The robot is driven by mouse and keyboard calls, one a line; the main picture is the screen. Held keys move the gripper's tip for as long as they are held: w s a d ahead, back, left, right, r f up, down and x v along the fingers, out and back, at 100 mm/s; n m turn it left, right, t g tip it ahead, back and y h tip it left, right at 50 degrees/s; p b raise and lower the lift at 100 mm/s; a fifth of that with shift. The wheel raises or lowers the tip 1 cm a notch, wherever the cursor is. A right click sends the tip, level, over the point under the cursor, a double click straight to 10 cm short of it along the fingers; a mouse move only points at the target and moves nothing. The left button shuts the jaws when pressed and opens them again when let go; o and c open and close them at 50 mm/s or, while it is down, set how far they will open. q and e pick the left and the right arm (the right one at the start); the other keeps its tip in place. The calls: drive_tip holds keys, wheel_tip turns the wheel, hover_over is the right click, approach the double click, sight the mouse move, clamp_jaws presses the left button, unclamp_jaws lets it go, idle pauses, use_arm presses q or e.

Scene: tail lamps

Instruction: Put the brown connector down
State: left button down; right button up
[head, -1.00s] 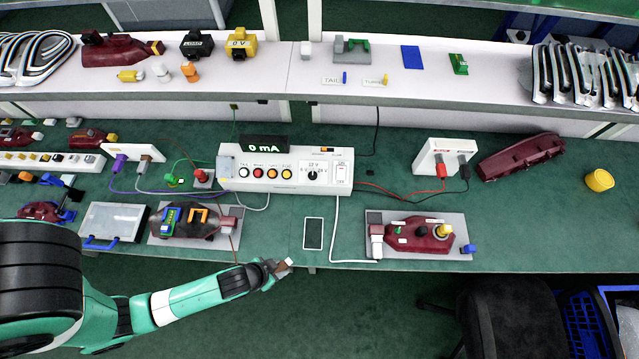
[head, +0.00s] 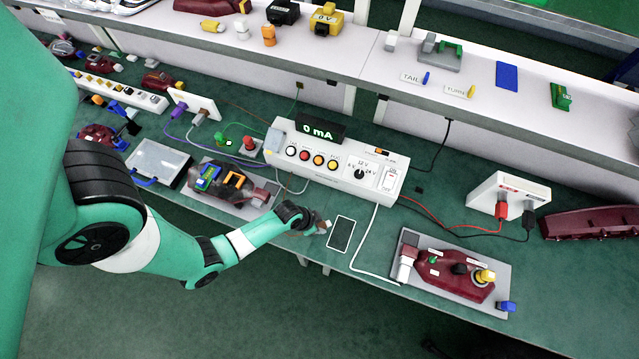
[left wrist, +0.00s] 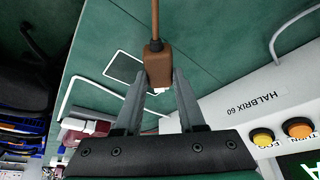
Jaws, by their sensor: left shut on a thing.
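My left gripper (head: 316,228) is over the front part of the green bench, just left of the white-outlined dark rectangle (head: 341,234). In the left wrist view my left gripper (left wrist: 158,92) is shut on the brown connector (left wrist: 158,66), whose brown cable runs up out of the picture. The connector is small and partly hidden in the head view. The outlined rectangle (left wrist: 124,67) lies beyond the fingers in the left wrist view. I cannot tell whether the connector touches the bench. My right gripper is not in view.
The white test box (head: 340,165) with lamp buttons and a 0 mA display stands behind. A grey plate (head: 497,303) with a dark red lamp (head: 455,274) lies to the right, another fixture (head: 222,186) to the left. A white cable (head: 366,240) runs beside the rectangle.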

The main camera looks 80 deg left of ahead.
use_arm(q)
drive_tip(key=shift+w+a+f+b, duration=0.15)
drive_tip(key=shift+f+b, duration=0.6)
drive_tip(key=shift+f, duration=1)
drive_tip(key=shift+f, duration=0.2)
drive_tip(key=c, duration=0.5)
unclamp_jaws()
drive_tip(key=p+v, duration=0.8)
drive_tip(key=v, duration=0.4)
drive_tip(key=shift+r, duration=0.25)
